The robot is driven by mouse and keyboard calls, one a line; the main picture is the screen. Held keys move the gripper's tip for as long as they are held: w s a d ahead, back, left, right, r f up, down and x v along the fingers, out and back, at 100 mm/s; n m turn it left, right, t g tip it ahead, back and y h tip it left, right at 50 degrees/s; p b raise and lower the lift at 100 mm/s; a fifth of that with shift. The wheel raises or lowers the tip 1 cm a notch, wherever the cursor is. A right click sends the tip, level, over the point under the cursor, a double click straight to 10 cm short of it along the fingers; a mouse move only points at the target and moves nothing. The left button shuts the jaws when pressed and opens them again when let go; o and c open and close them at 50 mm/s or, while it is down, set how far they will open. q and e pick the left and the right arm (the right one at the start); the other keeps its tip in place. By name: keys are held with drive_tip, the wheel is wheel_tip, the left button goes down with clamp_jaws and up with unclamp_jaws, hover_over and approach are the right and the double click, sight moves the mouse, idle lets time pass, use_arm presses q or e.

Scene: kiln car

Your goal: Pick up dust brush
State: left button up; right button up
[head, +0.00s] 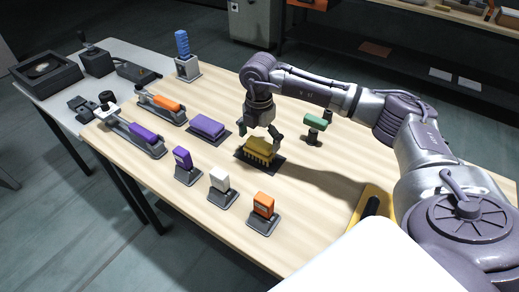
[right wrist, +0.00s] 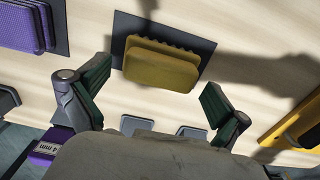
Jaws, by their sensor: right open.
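The yellow dust brush (head: 258,147) lies on a dark mat (head: 243,154) near the middle of the table, bristles facing down along its near side. My right gripper (head: 262,134) is just above it, pointing down, its fingers spread at either end of the brush. In the right wrist view the brush (right wrist: 160,65) sits ahead of and between the two green-padded fingertips (right wrist: 158,78), apart from both. That gripper is open and empty. My left gripper is not in view.
A purple block (head: 207,126) on its own mat lies left of the brush. Purple, white (head: 220,180) and orange (head: 263,205) pieces on grey stands are in front. A green-topped stand (head: 315,123) is to the right. A yellow tray (head: 375,199) lies at the near right edge.

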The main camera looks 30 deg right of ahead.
sight(260, 142)
drive_tip(key=shift+d+f, duration=0.1)
drive_tip(key=shift+f, duration=1.9)
drive_tip(key=c, duration=0.9)
drive_tip(key=shift+o, duration=0.2)
drive_tip(key=shift+r, duration=0.15)
wheel_tip(260, 142, up, 4)
drive_tip(key=shift+f, duration=0.1)
drive_tip(key=s+d+r+b, duration=0.1)
drive_tip(key=s+d+r, duration=0.2)
drive_tip(key=s+r, duration=0.4)
drive_tip(key=s, duration=0.4)
drive_tip(key=shift+d+b, duration=0.3)
drive_tip(key=shift+b, duration=0.1)
drive_tip(key=o, duration=0.7)
drive_tip(key=shift+c, duration=0.2)
drive_tip(key=c, duration=0.5)
